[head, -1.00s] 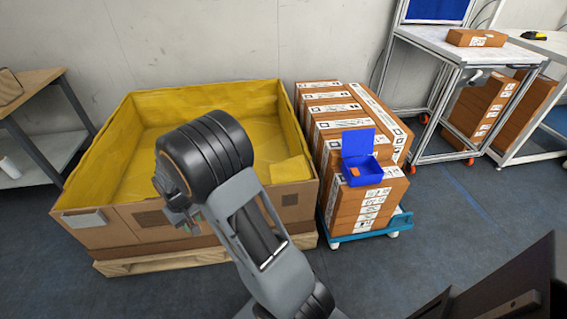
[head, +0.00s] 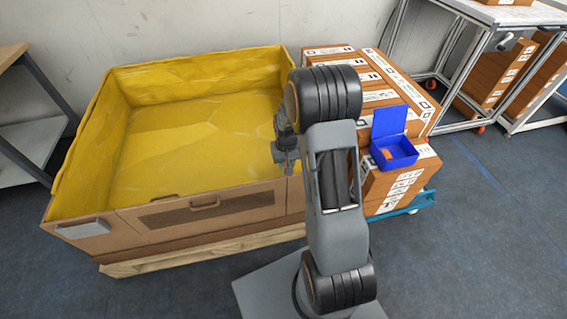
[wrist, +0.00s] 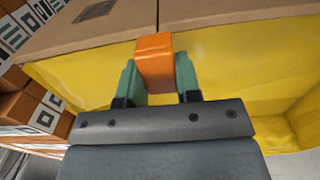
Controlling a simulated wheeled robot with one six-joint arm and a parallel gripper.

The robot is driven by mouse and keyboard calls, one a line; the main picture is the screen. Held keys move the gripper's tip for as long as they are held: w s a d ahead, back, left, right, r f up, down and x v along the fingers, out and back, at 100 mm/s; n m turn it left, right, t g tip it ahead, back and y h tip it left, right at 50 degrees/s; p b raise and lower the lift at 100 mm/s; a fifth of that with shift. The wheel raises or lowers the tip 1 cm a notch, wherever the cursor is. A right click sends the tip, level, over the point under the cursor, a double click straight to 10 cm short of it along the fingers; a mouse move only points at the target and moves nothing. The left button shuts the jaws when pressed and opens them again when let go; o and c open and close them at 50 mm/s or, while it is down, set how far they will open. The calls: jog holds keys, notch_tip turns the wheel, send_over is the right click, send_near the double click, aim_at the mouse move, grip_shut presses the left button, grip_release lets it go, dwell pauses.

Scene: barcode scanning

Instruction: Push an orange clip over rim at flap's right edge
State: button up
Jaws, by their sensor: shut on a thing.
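My gripper (wrist: 155,75) is shut on an orange clip (wrist: 154,50), held between its two green fingers. In the wrist view the clip's far end meets the rim of the cardboard box (wrist: 230,13), in line with a seam in the wall. I cannot tell how far it straddles the rim. In the head view my gripper (head: 284,150) is above the right part of the box's front rim; the clip is not visible there. The front flap (head: 240,208) has a handle slot and a dark panel, and its right edge is near the gripper.
A yellow liner (head: 190,130) covers the box's inside. Stacked cartons (head: 410,185) stand close on the right, on a blue dolly. An open blue bin (head: 402,158) with something orange inside sits on them. A workbench stands at the left.

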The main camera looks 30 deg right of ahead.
notch_tip(320, 180, down, 7)
jog(key=b, duration=0.5)
jog(key=shift+s+r, duration=0.15)
jog(key=shift+s, duration=0.2)
dwell(0.3)
jog(key=o, duration=0.7)
jog(key=shift+o, duration=0.4)
jog(key=shift+r, duration=0.3)
jog(key=shift+o, duration=1)
notch_tip(320, 180, up, 15)
jog(key=p, duration=0.4)
jog(key=shift+w+f, duration=0.15)
